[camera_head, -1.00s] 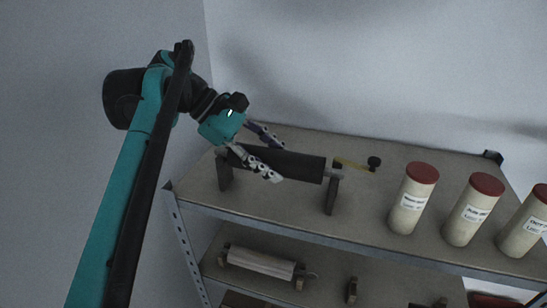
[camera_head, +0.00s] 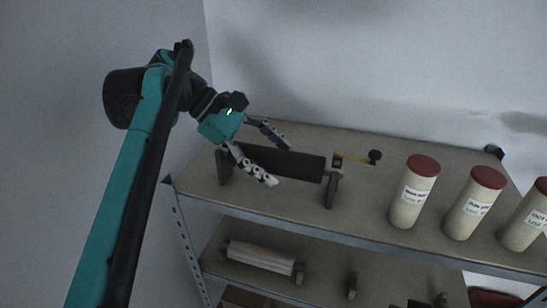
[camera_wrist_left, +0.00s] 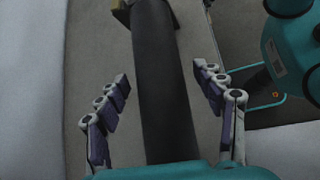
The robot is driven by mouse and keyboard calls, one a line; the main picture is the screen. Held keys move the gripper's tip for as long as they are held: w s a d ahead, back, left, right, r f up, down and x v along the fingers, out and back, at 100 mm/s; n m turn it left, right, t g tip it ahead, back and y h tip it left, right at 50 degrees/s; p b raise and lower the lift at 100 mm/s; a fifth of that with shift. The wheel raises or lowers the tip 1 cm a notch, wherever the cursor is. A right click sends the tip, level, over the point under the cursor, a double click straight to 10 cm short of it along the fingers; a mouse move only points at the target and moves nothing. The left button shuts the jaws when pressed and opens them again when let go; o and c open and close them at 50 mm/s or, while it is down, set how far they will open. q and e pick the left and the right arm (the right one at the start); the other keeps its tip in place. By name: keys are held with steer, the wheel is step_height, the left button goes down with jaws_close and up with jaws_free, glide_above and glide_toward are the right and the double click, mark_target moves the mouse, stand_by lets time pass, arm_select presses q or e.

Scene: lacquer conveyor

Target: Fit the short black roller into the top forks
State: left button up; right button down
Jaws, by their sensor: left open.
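The short black roller (camera_head: 292,164) lies across the two upright top forks, the left fork (camera_head: 224,170) and the right fork (camera_head: 332,190). Its right end appears seated at the right fork; the left end's seating is hard to tell. My left gripper (camera_head: 271,158) is open, with one finger on each side of the roller. In the left wrist view the roller (camera_wrist_left: 162,80) runs between the spread fingers, with a visible gap on both sides. My right gripper is not in view.
Several cream bottles with red caps (camera_head: 414,192) stand at the right of the top shelf (camera_head: 375,195). A yellow strip with a dark knob (camera_head: 374,157) lies behind the right fork. A pale roller (camera_head: 260,259) sits on the shelf below. A wall is close on the left.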

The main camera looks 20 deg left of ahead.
arm_select(q)
steer(key=v, duration=1.2)
steer(key=shift+w, duration=0.1)
steer(key=shift+d, duration=0.1)
